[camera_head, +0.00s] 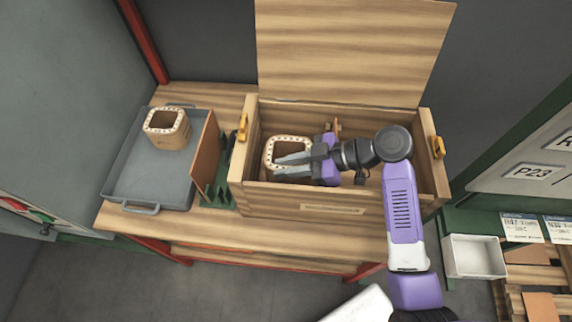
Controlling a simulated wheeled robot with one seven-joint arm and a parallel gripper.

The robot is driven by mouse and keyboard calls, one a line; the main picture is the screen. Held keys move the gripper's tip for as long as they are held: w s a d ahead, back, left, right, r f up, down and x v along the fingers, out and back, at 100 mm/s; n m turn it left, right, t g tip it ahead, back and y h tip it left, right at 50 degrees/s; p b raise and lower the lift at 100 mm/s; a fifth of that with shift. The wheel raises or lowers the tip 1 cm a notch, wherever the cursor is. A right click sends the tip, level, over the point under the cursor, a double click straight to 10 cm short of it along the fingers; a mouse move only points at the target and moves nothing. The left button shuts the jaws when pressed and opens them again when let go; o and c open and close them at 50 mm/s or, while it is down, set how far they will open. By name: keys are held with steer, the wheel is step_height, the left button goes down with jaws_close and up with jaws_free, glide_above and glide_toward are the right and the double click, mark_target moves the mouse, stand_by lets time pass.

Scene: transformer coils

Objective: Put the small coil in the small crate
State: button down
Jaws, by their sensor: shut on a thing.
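A square, hollow, tan coil (272,153) with a dotted light rim is inside the open wooden crate (315,212), at its left end. My gripper (280,167) reaches into the crate from the right, its grey fingers shut on this coil's near side. The fingers hide part of the coil, and I cannot tell whether its base touches the crate floor. A second similar coil (168,138) stands upright on the grey tray (130,178) at the left. I cannot tell for sure which coil or crate is the small one.
The crate's lid (350,50) stands open at the back. A brown upright panel (204,150) and green rack (215,192) stand between tray and crate. A white bin (475,257) is at the lower right. The wooden bench (250,232) has a narrow free front strip.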

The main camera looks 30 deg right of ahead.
steer(key=shift+f, duration=0.3)
steer(key=c, duration=1.3)
jaws_free()
steer(key=shift+f, duration=0.15)
steer(key=shift+s, duration=0.1)
steer(key=shift+r+p, duration=0.3)
steer(key=shift+r, duration=0.2)
steer(key=v, duration=0.4)
steer(key=b+v, duration=0.1)
steer(key=v, duration=0.3)
steer(key=b+v, duration=0.1)
steer(key=v, duration=0.3)
steer(key=shift+r, duration=0.3)
steer(key=shift+a, duration=0.1)
